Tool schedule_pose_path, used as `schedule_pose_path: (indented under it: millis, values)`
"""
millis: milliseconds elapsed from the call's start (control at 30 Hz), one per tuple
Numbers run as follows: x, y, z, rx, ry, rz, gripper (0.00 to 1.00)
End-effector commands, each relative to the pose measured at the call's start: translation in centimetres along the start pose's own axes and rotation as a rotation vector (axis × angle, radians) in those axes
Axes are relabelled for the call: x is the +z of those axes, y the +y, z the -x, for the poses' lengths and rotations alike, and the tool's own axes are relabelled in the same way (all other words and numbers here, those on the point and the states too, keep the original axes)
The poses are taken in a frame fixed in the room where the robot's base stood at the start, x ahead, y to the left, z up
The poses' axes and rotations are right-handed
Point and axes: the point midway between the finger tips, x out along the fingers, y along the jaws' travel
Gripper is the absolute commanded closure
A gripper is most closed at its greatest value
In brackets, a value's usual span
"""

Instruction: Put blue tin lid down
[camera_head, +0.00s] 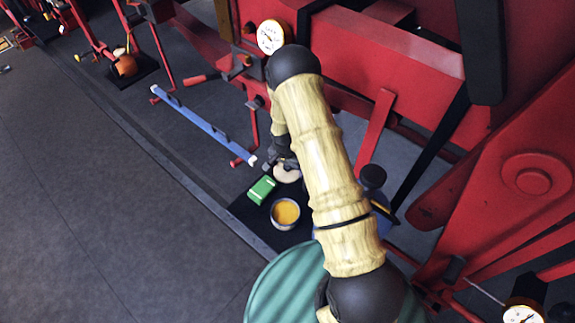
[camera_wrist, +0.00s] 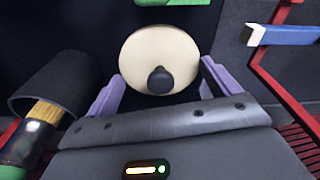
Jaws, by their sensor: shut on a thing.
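The lid is a round cream disc with a dark knob in its middle; in the wrist view the lid (camera_wrist: 135,60) lies between the two purple fingers of my gripper (camera_wrist: 160,90), which is shut on it. In the head view the lid (camera_head: 288,174) shows just below my gripper (camera_head: 282,162), partly covered by it. It is near the black mat (camera_head: 245,207); I cannot tell whether it touches. An open tin (camera_head: 285,213) with orange-yellow contents stands on the mat. A blue object (camera_head: 383,222) is mostly hidden behind my arm.
A green box (camera_head: 261,190) lies beside the open tin. A blue bar (camera_head: 205,125) on red feet stands to the left. A green drum (camera_head: 285,285) is in front. Red machinery (camera_head: 375,60) with a gauge (camera_head: 270,37) stands behind. The grey floor at left is clear.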

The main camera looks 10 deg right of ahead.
Motion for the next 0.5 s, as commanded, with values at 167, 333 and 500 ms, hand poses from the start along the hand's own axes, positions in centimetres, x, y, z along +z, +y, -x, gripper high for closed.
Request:
schedule_pose_path:
  millis: [167, 333, 500]
  values:
    - [0.04, 0.01, -0.29, 0.000, 0.000, 0.000, 0.34]
    - [0.04, 0.01, -0.23, 0.000, 0.000, 0.001, 0.00]
    - [0.04, 0.01, -0.17, 0.000, 0.000, 0.000, 0.00]
